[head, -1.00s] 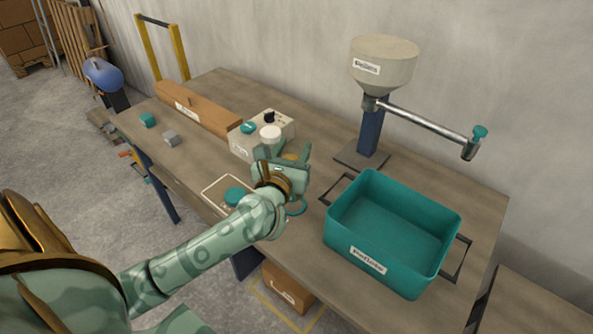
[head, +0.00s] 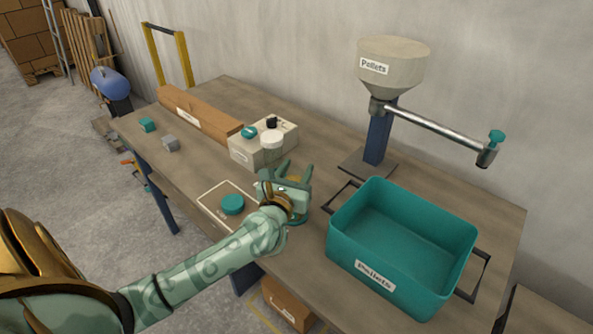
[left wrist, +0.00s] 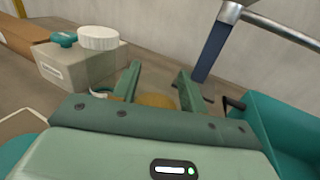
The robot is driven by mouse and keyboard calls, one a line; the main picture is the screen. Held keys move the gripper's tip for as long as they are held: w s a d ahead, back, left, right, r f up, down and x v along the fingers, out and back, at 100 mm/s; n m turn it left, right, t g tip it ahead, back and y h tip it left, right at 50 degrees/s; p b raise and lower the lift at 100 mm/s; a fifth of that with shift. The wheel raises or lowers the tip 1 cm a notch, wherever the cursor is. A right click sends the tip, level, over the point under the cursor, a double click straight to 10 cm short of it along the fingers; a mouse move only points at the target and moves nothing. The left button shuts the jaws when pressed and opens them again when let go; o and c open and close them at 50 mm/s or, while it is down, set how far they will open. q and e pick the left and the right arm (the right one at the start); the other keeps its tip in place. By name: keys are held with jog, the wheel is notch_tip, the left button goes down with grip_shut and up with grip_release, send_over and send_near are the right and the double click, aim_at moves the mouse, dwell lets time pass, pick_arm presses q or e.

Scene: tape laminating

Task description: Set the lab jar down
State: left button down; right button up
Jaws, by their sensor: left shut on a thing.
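My left gripper (head: 296,172) is over the middle of the workbench, in front of the grey box. Its fingers also show in the left wrist view (left wrist: 158,74), standing either side of an amber, rounded thing, which I take to be the lab jar (left wrist: 156,100). The gripper is shut on it. The palm hides most of the jar, so I cannot tell whether its base touches the bench. A teal ring or rim (head: 298,218) shows just below the gripper. My right gripper is not in view.
The grey box (head: 262,148) with a white round top piece stands behind the gripper. A teal Pellets bin (head: 345,248) is close on the right, a hopper stand (head: 377,135) behind it. A teal disc (head: 232,204) lies in an outlined square at left.

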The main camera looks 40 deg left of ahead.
pick_arm(q)
jog(key=c, duration=0.8)
grip_release()
jog(key=shift+o, duration=0.2)
jog(key=shift+r, duration=0.2)
jog(key=p+v, duration=0.2)
jog(key=v, duration=1)
